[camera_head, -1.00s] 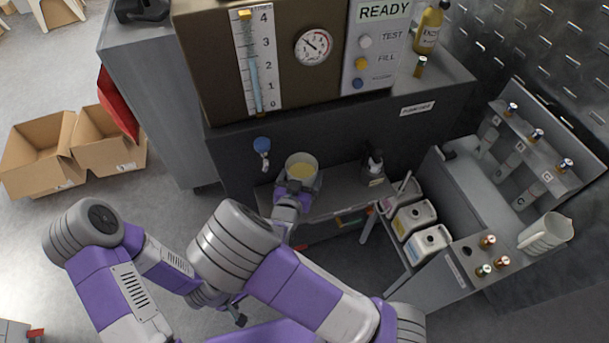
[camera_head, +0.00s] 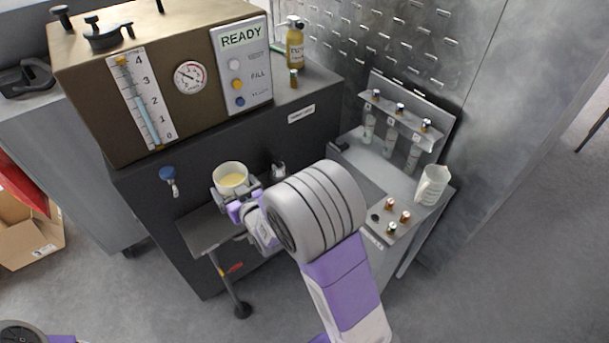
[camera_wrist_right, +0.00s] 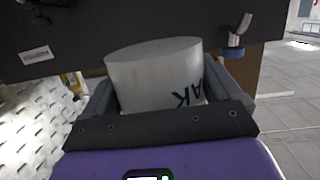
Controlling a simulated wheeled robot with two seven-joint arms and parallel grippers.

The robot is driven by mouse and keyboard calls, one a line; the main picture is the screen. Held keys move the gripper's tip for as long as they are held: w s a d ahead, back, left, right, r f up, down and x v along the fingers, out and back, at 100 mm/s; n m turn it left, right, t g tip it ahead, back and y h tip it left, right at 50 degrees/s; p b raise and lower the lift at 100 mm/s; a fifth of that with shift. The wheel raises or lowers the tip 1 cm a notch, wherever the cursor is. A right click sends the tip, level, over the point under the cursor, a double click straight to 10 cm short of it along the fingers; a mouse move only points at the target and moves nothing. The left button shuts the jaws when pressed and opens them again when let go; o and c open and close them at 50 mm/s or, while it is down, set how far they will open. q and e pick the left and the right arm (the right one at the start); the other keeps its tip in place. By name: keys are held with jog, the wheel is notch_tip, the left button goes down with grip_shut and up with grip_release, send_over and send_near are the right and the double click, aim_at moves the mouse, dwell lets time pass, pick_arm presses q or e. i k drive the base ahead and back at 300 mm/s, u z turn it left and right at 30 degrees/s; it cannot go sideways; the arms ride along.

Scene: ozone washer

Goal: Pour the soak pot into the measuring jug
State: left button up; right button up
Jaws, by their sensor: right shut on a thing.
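The soak pot (camera_head: 229,190) is a pale round cup with yellowish liquid inside, upright, in front of the dark machine. My right gripper (camera_head: 242,194) is shut around its near side. In the right wrist view the pot (camera_wrist_right: 155,75) sits between both fingers, with the letters "AK" showing on its side. I cannot tell whether its base touches the shelf. The measuring jug (camera_head: 432,186) is a white pitcher standing upright on the grey side bench at the right, apart from the pot. My left gripper is out of view; only a bit of that arm shows at the bottom left corner.
The metal shelf (camera_head: 205,236) lies below the pot. A blue-handled tap (camera_head: 168,178) is to its left.

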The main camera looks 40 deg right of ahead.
aim_at(435, 178)
jog(key=z, duration=3.6)
jog(key=k, duration=1.05)
jog(key=u, duration=0.95)
jog(key=i, duration=1)
